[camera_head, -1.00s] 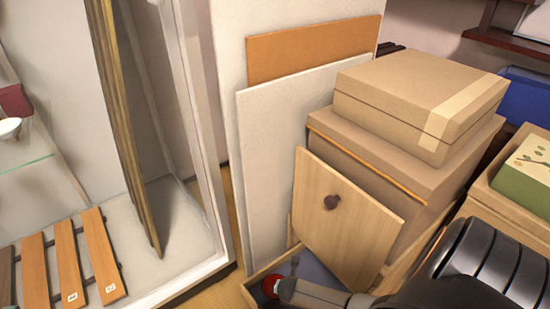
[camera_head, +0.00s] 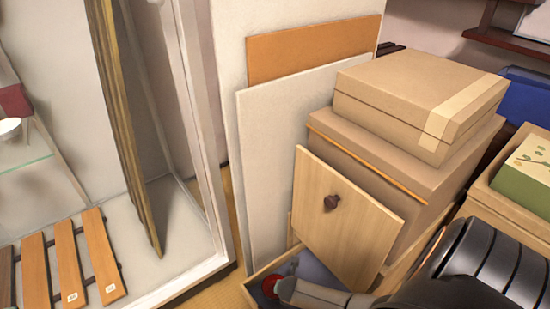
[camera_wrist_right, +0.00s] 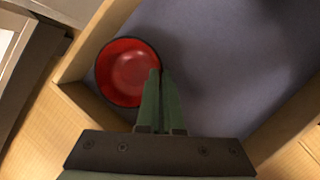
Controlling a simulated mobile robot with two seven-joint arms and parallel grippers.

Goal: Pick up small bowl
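A small bowl (camera_wrist_right: 124,72), red inside with a dark rim, is at the corner of an open drawer (camera_wrist_right: 100,30) in the right wrist view. It shows partly in the head view (camera_head: 268,287), low in the drawer beside my gripper's tip. My right gripper (camera_wrist_right: 160,76) has its narrow green fingers close together at the bowl's right rim, one inside and one outside, with the wall between them. I cannot tell whether the bowl touches the drawer floor. My left gripper is in neither view.
Stacked cardboard boxes (camera_head: 420,95) stand behind. A glass-shelved cabinet at left holds a white bowl (camera_head: 9,128). The drawer's grey floor (camera_wrist_right: 230,60) is otherwise clear.

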